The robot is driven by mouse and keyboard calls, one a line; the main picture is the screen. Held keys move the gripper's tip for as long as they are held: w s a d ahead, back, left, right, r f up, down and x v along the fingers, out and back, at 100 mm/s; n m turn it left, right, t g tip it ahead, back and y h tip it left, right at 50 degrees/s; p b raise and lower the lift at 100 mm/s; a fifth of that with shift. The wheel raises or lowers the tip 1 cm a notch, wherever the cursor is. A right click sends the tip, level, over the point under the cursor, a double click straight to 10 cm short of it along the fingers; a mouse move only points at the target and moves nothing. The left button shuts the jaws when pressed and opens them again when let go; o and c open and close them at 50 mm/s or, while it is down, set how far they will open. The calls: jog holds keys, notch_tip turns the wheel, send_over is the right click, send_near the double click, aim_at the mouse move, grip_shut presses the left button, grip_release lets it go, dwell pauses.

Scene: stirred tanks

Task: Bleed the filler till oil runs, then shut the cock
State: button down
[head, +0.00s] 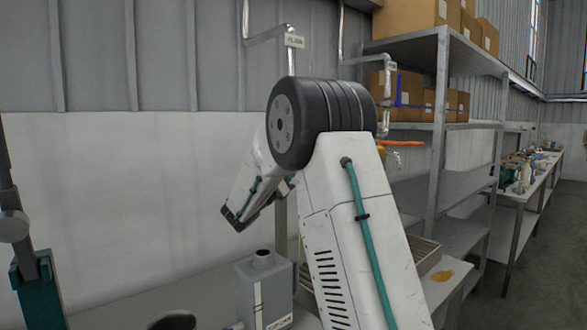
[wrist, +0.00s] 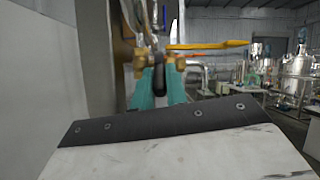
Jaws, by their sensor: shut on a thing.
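In the wrist view, the teal fingers of my gripper (wrist: 160,84) are shut on a dark upright piece (wrist: 160,73), which looks like a small handle. Brass fittings (wrist: 140,66) stand on both sides of it, just beyond the fingertips. In the head view my arm hides my gripper and much of the pipework. I cannot make out any running oil.
A grey can (head: 265,287) with an open neck stands on the bench below my arm. A yellow patch (head: 442,276) lies near the bench edge, by a slotted tray (head: 424,251). Metal shelving (head: 440,100) with boxes stands right of the arm. A blue lever (head: 398,90) sits higher up.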

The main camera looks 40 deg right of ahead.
jog(key=shift+f, duration=0.1)
dwell(0.4)
jog(key=c, duration=1.4)
grip_release()
jog(key=v, duration=0.7)
jog(key=shift+a+f, duration=0.3)
